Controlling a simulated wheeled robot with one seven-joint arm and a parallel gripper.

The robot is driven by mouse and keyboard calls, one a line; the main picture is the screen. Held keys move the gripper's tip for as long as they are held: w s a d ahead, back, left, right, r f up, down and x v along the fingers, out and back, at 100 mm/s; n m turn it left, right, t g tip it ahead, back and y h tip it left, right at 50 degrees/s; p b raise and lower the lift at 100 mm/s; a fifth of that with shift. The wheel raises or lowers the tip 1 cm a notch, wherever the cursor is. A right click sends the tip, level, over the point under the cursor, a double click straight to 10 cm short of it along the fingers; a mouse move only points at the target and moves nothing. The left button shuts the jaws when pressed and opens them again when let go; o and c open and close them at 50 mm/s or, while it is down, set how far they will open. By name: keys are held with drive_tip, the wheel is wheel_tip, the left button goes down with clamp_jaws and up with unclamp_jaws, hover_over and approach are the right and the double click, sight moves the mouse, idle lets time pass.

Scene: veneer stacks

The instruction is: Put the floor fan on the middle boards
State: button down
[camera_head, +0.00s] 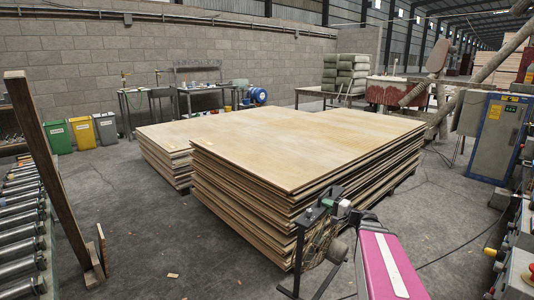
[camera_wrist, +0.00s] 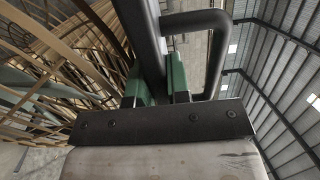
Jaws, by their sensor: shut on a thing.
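My gripper (camera_head: 342,209) is at the lower middle of the head view, in front of the near right corner of the boards. It is shut on a dark tube of the floor fan (camera_head: 321,243), which has a wire cage and a black stand. In the wrist view, green finger pads (camera_wrist: 162,88) press on the fan's dark frame (camera_wrist: 144,35), and its tan cage wires (camera_wrist: 75,65) fill the left. The fan overlaps the near stack of boards (camera_head: 275,160); the gap is unclear. Another stack (camera_head: 165,165) stands left and behind. Which is the middle one is unclear.
The visible board tops are flat and bare. A roller conveyor (camera_head: 25,235) and leaning timber (camera_head: 50,165) are left. A blue cabinet (camera_head: 497,138) stands right. Bins (camera_head: 82,132) and a workbench (camera_head: 200,92) line the back. Floor left of the stacks is mostly clear.

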sight(315, 212)
drive_tip(key=shift+n+g+y, duration=0.5)
drive_tip(key=shift+g, duration=0.1)
drive_tip(key=s+a+r, duration=0.5)
drive_tip(key=a, duration=0.1)
drive_tip(key=shift+s+r, duration=0.3)
drive_tip(key=shift+s, duration=0.05)
